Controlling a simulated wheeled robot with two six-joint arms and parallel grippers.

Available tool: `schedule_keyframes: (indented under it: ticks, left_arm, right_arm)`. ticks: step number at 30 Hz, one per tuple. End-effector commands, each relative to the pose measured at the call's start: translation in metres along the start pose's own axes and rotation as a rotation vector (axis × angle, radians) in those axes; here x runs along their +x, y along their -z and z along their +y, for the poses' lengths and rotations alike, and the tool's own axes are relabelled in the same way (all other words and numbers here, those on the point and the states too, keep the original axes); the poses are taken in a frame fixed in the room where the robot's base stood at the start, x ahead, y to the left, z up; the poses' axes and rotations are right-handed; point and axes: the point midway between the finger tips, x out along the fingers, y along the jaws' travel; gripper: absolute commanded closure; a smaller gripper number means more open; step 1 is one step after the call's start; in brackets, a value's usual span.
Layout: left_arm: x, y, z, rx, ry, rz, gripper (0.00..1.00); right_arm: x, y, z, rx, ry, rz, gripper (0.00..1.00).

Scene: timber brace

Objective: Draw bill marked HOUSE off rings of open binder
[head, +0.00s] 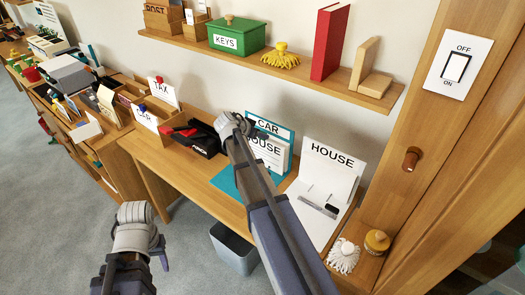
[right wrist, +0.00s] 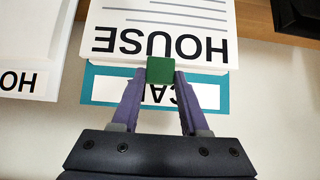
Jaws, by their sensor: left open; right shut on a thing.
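A teal binder (head: 227,184) stands open on the desk, its upright cover labelled CAR. A white bill marked HOUSE (head: 268,152) lies against that cover; it also shows upside down in the right wrist view (right wrist: 160,20). My right gripper (right wrist: 160,72) is shut on a small green tab (right wrist: 160,69) at the bill's heading edge, in front of the CAR label. The binder's rings are hidden from me. A white open binder marked HOUSE (head: 331,160) stands to the right, with a metal strip on its lower leaf. My left gripper (head: 158,248) is open and empty over the floor.
A black and red case (head: 203,140) sits left of the teal binder. Boxes with TAX (head: 162,90) and CAR cards stand further left. A shelf (head: 370,97) with a green KEYS box runs above. A grey bin (head: 234,250) stands on the floor. A brush and jar are at right.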

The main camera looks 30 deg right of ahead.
Motion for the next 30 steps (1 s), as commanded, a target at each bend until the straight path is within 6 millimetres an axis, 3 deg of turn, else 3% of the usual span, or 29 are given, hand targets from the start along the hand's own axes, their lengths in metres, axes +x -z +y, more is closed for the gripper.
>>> schedule_keyframes:
  ticks: [30]
  left_arm:
    - [0.0,0.0,0.0,0.0,0.0,0.0,0.5]
  right_arm:
    - [-0.0087,-0.0075,0.0,0.0,0.0,0.001,1.0]
